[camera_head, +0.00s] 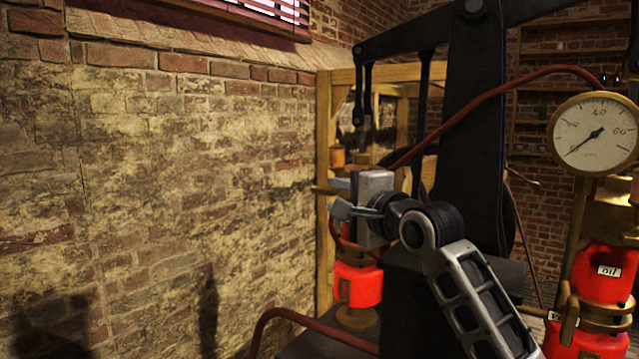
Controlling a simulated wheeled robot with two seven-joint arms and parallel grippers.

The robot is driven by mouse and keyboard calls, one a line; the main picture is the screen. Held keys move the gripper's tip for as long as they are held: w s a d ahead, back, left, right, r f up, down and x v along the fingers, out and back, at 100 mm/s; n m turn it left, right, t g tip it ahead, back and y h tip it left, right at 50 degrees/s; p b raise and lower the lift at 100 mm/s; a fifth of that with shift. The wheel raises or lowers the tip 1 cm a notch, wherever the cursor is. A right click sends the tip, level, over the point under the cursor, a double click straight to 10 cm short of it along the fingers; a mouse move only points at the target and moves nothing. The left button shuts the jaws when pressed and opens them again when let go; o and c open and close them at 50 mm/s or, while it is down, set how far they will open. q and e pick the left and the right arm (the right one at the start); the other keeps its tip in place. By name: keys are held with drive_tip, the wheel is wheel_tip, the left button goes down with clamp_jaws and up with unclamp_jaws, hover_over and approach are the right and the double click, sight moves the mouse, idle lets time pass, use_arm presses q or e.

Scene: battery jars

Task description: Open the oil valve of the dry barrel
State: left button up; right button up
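A red barrel (358,286) with brass fittings stands in the middle, partly hidden behind my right arm. A second red vessel (603,274) stands at the right edge, with a white label reading "OIL". The view does not show which is dry. My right gripper (342,198) is in front of the middle barrel's upper part, pointing left. Its grey finger parts appear one above the other. A short brass rod (324,190) juts left beside them; I cannot tell whether it is a valve handle or whether the fingers touch it. My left gripper is out of view.
A round pressure gauge (597,133) stands at the right on brass piping. A tall black machine frame (478,110) rises behind my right arm. Reddish hoses (290,313) curve around it. A wooden frame (323,150) stands behind. The brick wall (160,170) fills the left.

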sight(320, 190)
drive_tip(key=p+x, duration=0.1)
drive_tip(key=x, duration=0.5)
drive_tip(key=shift+w+a, duration=0.2)
drive_tip(key=shift+w, duration=0.15)
clamp_jaws()
